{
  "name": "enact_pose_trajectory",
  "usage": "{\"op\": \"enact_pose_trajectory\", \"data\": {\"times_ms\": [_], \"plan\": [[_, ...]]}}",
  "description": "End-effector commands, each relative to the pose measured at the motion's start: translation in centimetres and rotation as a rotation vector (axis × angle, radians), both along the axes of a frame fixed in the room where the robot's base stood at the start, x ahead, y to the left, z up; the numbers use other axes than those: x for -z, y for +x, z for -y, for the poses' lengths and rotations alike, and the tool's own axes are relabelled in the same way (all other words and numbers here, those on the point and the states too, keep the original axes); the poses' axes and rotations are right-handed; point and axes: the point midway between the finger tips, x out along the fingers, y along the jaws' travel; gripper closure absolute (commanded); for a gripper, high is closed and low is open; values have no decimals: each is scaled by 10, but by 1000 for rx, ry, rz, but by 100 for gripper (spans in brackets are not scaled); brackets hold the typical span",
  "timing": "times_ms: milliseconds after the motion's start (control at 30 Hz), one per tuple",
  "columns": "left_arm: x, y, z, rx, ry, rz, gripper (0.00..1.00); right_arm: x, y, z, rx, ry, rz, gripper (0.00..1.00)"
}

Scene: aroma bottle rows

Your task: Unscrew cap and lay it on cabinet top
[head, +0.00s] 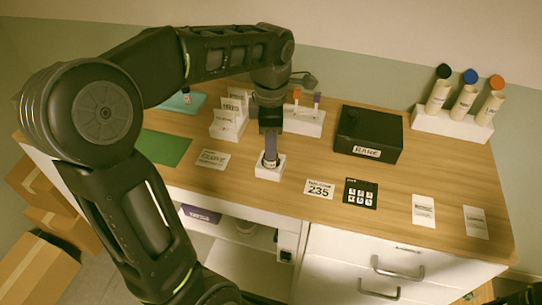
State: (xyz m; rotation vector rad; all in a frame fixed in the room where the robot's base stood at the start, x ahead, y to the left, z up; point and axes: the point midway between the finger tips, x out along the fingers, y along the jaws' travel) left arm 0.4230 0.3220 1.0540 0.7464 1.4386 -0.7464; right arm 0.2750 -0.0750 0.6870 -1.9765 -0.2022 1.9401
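My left gripper (271,150) points down at a small white block stand (268,174) near the cabinet's front edge. A small dark and pale piece, perhaps a bottle, shows between the fingertips and the stand. The fingers hide any cap there, so I cannot tell whether they are closed on it. The wooden cabinet top (395,190) spreads around the stand.
A black box (368,135) stands right of the gripper. White holders with cards (229,122) and small sticks (304,118) stand behind. A green mat (164,147) lies left. Flat cards, including the "235" card (319,189), lie in front; bare wood lies between them.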

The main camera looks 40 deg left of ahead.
Motion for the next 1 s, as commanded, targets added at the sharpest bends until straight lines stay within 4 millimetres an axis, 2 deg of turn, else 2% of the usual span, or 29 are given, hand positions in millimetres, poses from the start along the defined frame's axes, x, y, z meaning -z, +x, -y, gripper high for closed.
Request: {"op": "enact_pose_trajectory", "data": {"times_ms": [400, 533, 667, 1000], "plan": [[0, 0, 0, 5, 0, 0, 59, 0, 0, 0, 0, 0, 0, 64], [0, 0, 0, 78, -1, -1, 59, -1, 0, 0, 0, 0, 0, 64], [-1, 0, 0, 266, 0, -1, 59, -4, 0, 0, 0, 0, 0, 64], [-1, 0, 0, 891, 0, 0, 59, -11, 0, 0, 0, 0, 0, 64]]}}
